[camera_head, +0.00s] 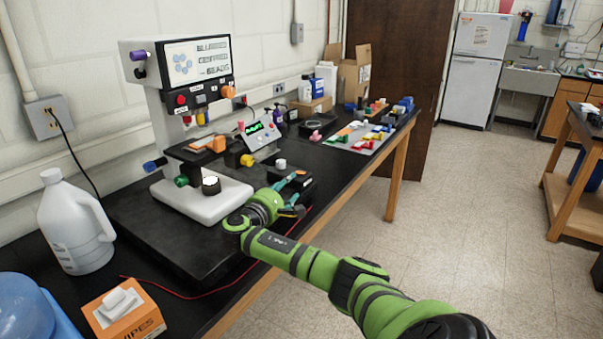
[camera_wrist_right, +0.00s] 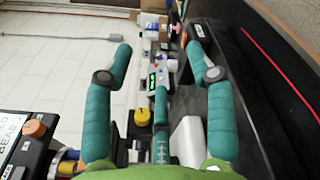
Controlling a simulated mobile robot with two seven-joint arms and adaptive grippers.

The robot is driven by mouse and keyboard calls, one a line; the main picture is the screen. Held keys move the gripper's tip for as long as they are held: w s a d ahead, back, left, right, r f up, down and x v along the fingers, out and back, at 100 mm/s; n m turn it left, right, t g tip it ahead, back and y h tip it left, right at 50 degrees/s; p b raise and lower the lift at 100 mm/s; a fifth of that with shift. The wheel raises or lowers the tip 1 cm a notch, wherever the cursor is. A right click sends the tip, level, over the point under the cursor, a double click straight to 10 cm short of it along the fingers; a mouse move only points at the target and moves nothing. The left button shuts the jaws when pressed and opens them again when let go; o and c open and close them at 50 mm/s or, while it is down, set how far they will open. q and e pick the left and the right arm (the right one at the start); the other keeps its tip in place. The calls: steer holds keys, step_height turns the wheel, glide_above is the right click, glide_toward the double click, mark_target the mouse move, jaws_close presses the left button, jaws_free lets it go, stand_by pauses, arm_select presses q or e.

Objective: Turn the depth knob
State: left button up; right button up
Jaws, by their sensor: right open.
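The black and white machine (camera_head: 188,105) stands on the black bench. It has several coloured knobs, and I cannot read which one is marked depth. A yellow knob (camera_head: 247,160) sits at its right side, a green knob (camera_head: 181,181) low on its front, and a purple knob (camera_head: 138,55) high on its left. My right gripper (camera_head: 297,195) is open and empty, at the bench's front edge, right of the machine and apart from the knobs. In the right wrist view the teal fingers are spread, with a yellow knob (camera_wrist_right: 142,117) and an orange knob (camera_wrist_right: 35,128) beyond. My left gripper is not seen.
A white jug (camera_head: 75,225) and an orange wipes box (camera_head: 123,315) stand at the left. A control box with green display (camera_head: 257,133) is behind the gripper. A tray of coloured parts (camera_head: 350,137) and cardboard boxes (camera_head: 355,75) lie farther back.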

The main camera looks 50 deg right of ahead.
steer(key=shift+s+d+f, duration=0.4)
steer(key=shift+s+d, duration=0.1)
steer(key=shift+d, duration=0.25)
steer(key=shift+s+d+f, duration=0.4)
steer(key=shift+s+d, duration=0.05)
steer(key=shift+d, duration=0.3)
